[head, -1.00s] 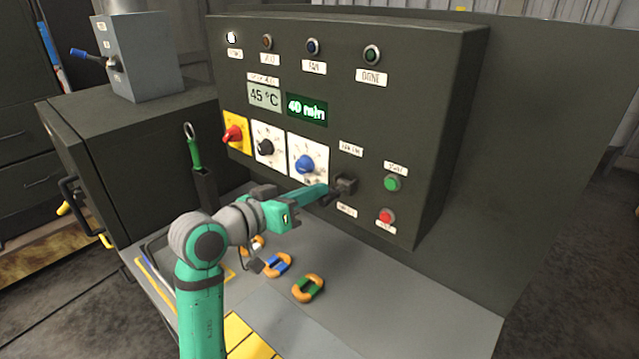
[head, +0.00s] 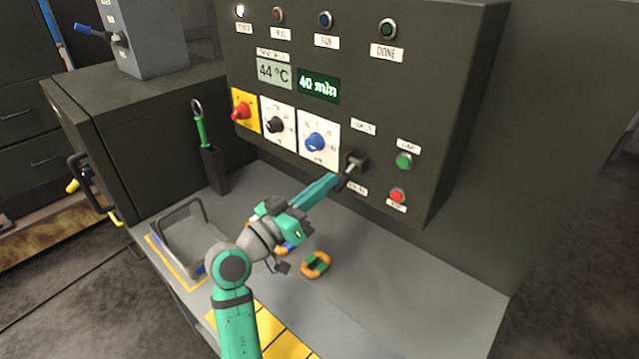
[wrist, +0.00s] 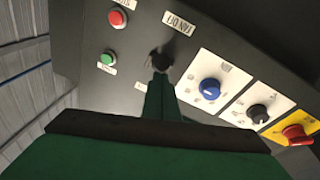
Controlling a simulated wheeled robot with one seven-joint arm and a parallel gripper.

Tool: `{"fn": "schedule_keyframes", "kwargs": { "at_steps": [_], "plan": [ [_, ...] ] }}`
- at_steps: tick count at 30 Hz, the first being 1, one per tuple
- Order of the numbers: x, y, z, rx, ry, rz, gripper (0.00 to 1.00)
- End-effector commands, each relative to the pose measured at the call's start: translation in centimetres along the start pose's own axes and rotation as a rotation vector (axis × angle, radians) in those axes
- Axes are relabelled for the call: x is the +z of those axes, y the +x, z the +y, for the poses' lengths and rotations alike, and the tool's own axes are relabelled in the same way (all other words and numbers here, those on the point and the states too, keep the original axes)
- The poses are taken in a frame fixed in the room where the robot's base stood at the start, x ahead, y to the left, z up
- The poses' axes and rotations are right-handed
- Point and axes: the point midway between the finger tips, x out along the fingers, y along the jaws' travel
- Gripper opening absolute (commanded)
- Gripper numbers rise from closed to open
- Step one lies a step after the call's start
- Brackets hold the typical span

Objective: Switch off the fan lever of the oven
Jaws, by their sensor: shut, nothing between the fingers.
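The oven's control panel (head: 450,110) fills the upper middle of the head view. The fan lever (head: 355,162) is a small dark switch right of the blue knob, between two small labels.
Green (head: 404,161) and red (head: 397,195) buttons sit close right of the lever. The blue knob (head: 315,142) is close left, with black (head: 276,125) and red (head: 241,112) knobs beyond. An orange-green ring (head: 316,265) lies on the grey worktop (head: 420,270), which is clear at right.

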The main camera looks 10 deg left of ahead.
Motion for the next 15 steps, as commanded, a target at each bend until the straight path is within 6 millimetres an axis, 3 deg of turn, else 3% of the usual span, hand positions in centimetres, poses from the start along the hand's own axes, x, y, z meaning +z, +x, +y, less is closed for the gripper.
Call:
{"fn": "schedule_keyframes", "kwargs": {
  "at_steps": [3,15],
  "plan": [
    [0.73,0.06,-0.13,0.0,-0.007,-0.014,0.0],
    [0.56,-0.01,-0.24,-0.002,-0.009,-0.017,0.0]
  ]
}}
